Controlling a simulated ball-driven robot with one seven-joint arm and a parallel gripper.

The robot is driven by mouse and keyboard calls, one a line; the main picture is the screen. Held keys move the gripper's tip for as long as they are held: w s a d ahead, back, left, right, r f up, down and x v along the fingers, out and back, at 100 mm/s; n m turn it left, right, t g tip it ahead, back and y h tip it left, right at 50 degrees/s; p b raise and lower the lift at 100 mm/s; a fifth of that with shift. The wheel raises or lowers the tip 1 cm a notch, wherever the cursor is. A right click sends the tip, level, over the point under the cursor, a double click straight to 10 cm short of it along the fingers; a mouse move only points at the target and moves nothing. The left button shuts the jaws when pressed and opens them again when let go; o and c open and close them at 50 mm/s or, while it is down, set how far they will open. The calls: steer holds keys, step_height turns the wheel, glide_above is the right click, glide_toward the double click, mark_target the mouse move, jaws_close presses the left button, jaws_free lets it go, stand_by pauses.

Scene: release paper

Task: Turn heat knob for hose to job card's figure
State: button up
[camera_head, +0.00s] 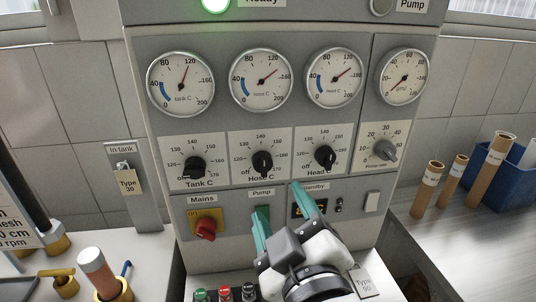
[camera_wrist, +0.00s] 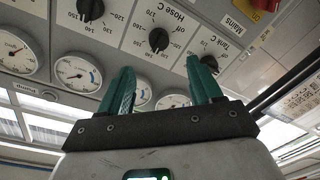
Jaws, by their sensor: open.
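The black Hose C heat knob (camera_head: 262,163) is the second in a row on the grey panel. Its pointer looks roughly upward near 140, but the exact setting is too small to tell. It also shows in the wrist view (camera_wrist: 158,40), where the panel appears upside down. My gripper (camera_head: 276,202) has teal fingers, open and empty, below the Hose C knob and apart from it. In the wrist view, the knob lies beyond the gap between the fingertips (camera_wrist: 160,66). A white printed card (camera_head: 12,228) is cut off at the left edge; no hose figure is readable.
The Tank C knob (camera_head: 195,167) and Head C knob (camera_head: 325,157) flank the Hose C knob closely. The hose gauge (camera_head: 261,79) is above. A red Mains switch (camera_head: 206,229) is lower left. Cardboard tubes (camera_head: 490,172) stand on the right bench.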

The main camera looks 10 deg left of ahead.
mark_target(265, 169)
steer(key=p+x, duration=0.2)
steer(key=x, duration=0.9)
steer(key=shift+w, duration=0.15)
steer(key=c, duration=1)
